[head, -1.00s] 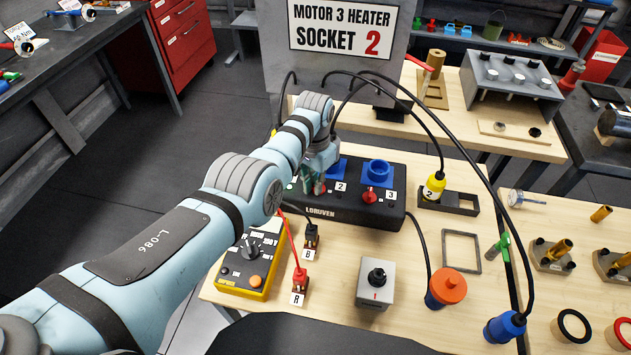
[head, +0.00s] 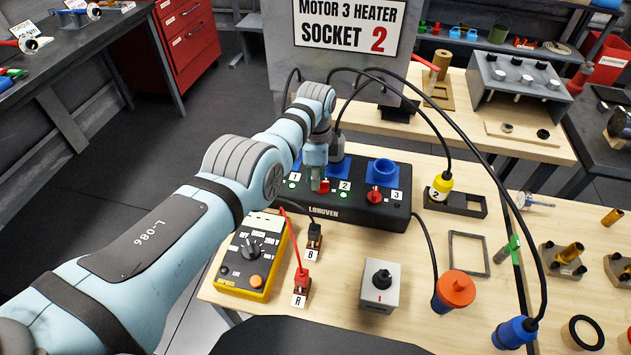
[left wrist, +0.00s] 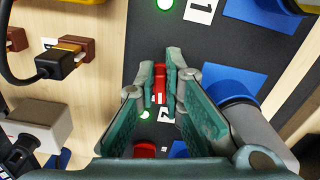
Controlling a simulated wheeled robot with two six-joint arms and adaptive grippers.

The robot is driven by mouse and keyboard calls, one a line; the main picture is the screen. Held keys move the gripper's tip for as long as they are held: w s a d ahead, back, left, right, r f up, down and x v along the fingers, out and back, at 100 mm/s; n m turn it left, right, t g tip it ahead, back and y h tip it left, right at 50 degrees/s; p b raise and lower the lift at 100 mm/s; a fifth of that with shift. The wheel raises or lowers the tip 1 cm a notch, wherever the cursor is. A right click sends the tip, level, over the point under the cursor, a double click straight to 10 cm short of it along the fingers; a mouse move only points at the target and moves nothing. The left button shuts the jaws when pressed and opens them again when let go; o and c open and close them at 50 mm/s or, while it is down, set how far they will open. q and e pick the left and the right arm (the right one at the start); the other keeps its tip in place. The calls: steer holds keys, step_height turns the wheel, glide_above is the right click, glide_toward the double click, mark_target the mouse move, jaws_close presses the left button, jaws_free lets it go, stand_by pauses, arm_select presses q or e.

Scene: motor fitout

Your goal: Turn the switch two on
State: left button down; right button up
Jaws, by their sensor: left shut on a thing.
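The black LORUVEN switch box (head: 345,215) stands on the wooden bench, with labels 1, 2 and 3 along its top. My left gripper (head: 320,186) is over the box, just left of label 2. In the left wrist view its fingers (left wrist: 166,80) are shut on a red switch (left wrist: 160,84), the one between labels 1 and 2. This is switch two (head: 323,186), partly hidden by the fingers. The lamp beside label 2 (left wrist: 143,114) glows green, as does the lamp by label 1 (left wrist: 165,3). The red switch three (head: 375,196) is to the right. My right gripper is out of view.
Blue sockets, one of them (head: 382,170) open, line the box's rear. A yellow meter (head: 250,262), a grey switch block (head: 379,286), an orange-topped plug (head: 456,288) and a blue plug (head: 510,332) stand in front. Black cables arch over the right side.

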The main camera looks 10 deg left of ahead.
arm_select(q)
steer(key=shift+w+m+b, duration=0.15)
steer(key=shift+m+b, duration=0.25)
steer(key=shift+m, duration=0.6)
steer(key=c, duration=1.7)
jaws_free()
steer(key=shift+d, duration=0.15)
step_height(320, 180, up, 12)
